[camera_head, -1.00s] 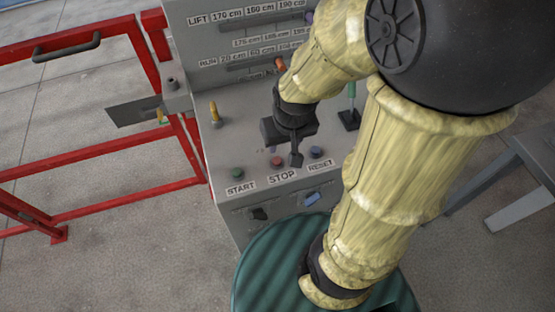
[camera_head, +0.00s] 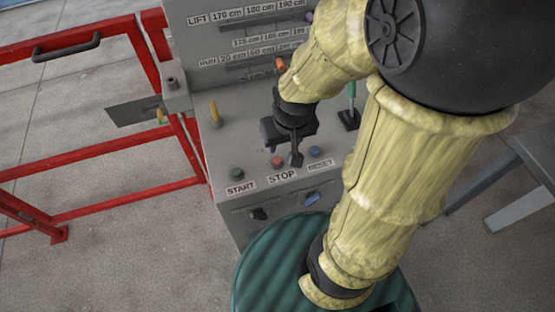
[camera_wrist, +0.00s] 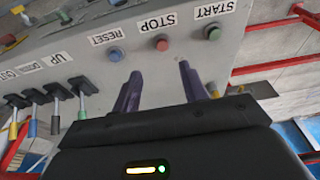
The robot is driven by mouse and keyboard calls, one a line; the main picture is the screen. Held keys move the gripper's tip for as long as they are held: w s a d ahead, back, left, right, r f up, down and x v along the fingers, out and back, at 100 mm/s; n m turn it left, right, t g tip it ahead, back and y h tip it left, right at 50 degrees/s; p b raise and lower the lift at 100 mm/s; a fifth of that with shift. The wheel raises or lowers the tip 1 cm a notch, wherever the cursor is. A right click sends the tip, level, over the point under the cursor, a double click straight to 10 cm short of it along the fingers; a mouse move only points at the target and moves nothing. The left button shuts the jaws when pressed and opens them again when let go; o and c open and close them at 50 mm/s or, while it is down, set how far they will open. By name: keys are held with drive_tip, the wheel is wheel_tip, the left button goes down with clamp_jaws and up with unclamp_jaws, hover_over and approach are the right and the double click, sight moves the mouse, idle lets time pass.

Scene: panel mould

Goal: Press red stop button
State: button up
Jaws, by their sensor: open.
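The red stop button (camera_head: 277,161) sits on the grey control panel (camera_head: 222,140), above the label STOP, between a green start button (camera_head: 237,173) and a blue reset button (camera_head: 315,151). In the wrist view the red button (camera_wrist: 161,43) shows past the fingertips, roughly midway between them sideways. My gripper (camera_head: 285,155) is over the panel close to the red button. In the wrist view the gripper (camera_wrist: 159,72) is open, with two dark fingers apart and nothing between them. I cannot tell the exact height of the fingertips above the panel.
A yellow lever (camera_head: 214,113) stands at the panel's left and a green-handled lever (camera_head: 351,98) at its right. Switches (camera_head: 312,198) are on the front face. Red railings (camera_head: 95,168) stand left of the panel. Several coloured levers (camera_wrist: 56,105) show in the wrist view.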

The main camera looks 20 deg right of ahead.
drive_tip(key=shift+w, duration=0.15)
clamp_jaws()
drive_tip(key=shift+d, duration=0.15)
drive_tip(key=shift+s, duration=0.2)
idle(1.3)
